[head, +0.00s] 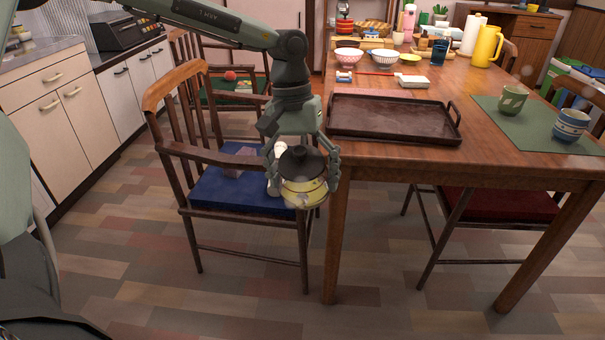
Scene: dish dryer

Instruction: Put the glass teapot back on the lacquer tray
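The glass teapot (303,192) has a dark lid and yellowish contents. It hangs upright in the air in front of the blue-cushioned chair, just left of the table's near left corner. My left gripper (302,168) comes down from above, with its fingers on both sides of the teapot near the lid, and appears shut on it. The dark brown lacquer tray (393,118) lies on the table, right of and higher than the teapot; it has raised edges and end handles and is empty. My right gripper is not in view.
The wooden table (400,163) has a green mat (535,122) with a green cup (512,99) and a striped cup (570,125) right of the tray. Bowls (348,57), a blue glass (439,52) and a yellow jug (485,46) stand behind. The chair (225,190) is close left.

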